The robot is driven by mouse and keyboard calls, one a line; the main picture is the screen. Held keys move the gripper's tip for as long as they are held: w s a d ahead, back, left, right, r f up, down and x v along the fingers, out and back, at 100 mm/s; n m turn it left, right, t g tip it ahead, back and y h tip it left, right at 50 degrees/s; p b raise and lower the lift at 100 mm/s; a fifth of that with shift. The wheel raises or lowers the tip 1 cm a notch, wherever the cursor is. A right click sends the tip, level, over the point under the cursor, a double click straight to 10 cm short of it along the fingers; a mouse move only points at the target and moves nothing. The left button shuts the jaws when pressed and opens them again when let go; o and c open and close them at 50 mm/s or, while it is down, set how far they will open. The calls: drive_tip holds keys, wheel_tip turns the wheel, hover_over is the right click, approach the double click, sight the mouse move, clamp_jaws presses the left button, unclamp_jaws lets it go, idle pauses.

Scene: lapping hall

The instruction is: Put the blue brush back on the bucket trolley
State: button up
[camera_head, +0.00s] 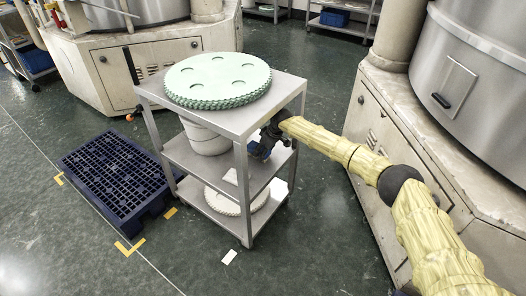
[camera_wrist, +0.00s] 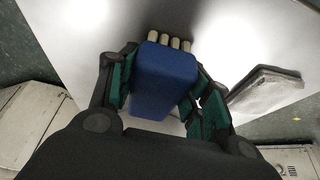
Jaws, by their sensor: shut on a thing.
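The grey bucket trolley (camera_head: 225,122) stands in the middle of the head view, with a top and two lower shelves. A white bucket (camera_head: 207,138) stands on its middle shelf (camera_head: 240,190). My gripper (camera_head: 262,147) reaches in from the right between the top and the middle shelf. In the wrist view my gripper (camera_wrist: 163,92) is shut on the blue brush (camera_wrist: 165,78), a blue block with pale bristle tufts at its far end. A pale shelf surface lies behind the brush; I cannot tell whether they touch. The head view shows only a little blue at the gripper.
A green disc (camera_head: 218,80) lies on the trolley top. A flat grey piece (camera_wrist: 265,85) lies beside the brush in the wrist view. A pale round disc (camera_head: 232,201) is on the bottom shelf. A dark blue pallet (camera_head: 110,178) is left; machines stand behind and right.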

drive_tip(key=shift+f, duration=0.1)
drive_tip(key=o, duration=1)
drive_tip(key=shift+o, duration=0.2)
drive_tip(key=shift+f+b, duration=0.3)
drive_tip(key=shift+b, duration=0.5)
drive_tip(key=shift+d+r+p, duration=0.25)
drive_tip(key=shift+r+p, duration=0.05)
drive_tip(key=shift+r, duration=0.55)
drive_tip(key=s+d+p, duration=0.1)
drive_tip(key=s+d, duration=0.6)
drive_tip(key=d, duration=0.2)
drive_tip(key=shift+s+d, duration=0.15)
drive_tip(key=shift+d, duration=0.15)
drive_tip(key=shift+f, duration=0.1)
